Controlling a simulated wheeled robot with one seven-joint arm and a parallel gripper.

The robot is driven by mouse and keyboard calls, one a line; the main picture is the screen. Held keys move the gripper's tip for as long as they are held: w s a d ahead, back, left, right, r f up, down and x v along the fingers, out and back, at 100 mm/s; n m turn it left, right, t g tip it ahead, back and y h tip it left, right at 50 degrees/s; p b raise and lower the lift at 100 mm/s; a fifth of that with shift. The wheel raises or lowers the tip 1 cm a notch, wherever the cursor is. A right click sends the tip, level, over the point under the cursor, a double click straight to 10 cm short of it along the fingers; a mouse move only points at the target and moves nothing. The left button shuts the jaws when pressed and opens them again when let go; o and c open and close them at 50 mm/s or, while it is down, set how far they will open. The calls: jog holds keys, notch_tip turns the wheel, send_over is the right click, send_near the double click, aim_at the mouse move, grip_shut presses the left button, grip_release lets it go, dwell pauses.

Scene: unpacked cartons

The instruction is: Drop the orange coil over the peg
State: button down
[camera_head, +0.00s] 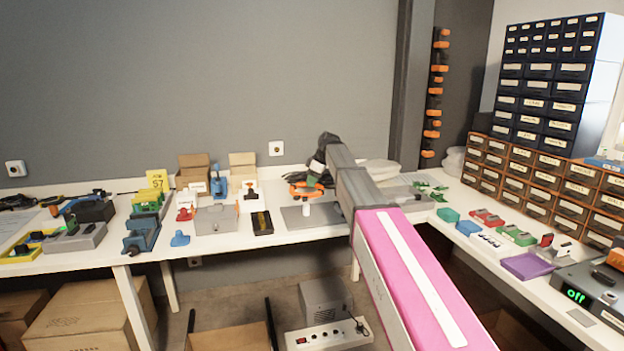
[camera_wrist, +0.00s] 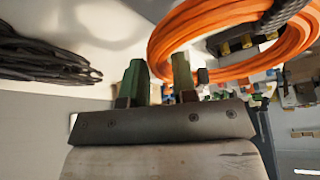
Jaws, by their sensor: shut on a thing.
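The orange coil (camera_head: 300,190) is a loose ring of orange cable above the back table, near the end of my arm. It fills the upper right of the wrist view (camera_wrist: 166,42), close to the fingers. My gripper (camera_wrist: 158,82) shows there as two green-tipped fingers, shut on the coil; the exact grip point is hard to make out. A grey plate (camera_head: 290,222) with a short pale post, the peg (camera_head: 306,209), stands just below the coil in the head view. I cannot tell whether the coil is around the peg's top; it appears above it.
A black tray (camera_head: 262,222) and a grey box (camera_head: 216,219) stand left of the plate. A red clamp-like item (camera_head: 185,213) is farther left. Small drawers (camera_head: 541,164) line the right side. Dark cables (camera_wrist: 45,55) show in the wrist view.

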jog(key=shift+w+a, duration=0.15)
jog(key=shift+a, duration=0.05)
send_over(312, 209)
jog(key=shift+w+f, duration=0.15)
jog(key=shift+f, duration=0.95)
jog(key=shift+w+f, duration=0.1)
jog(key=shift+f, duration=0.95)
jog(key=shift+f, duration=2.7)
jog(key=c, duration=0.8)
grip_release()
jog(key=shift+r, duration=0.15)
jog(key=v, duration=1)
jog(key=shift+d+r, duration=0.1)
jog(key=shift+r, duration=0.2)
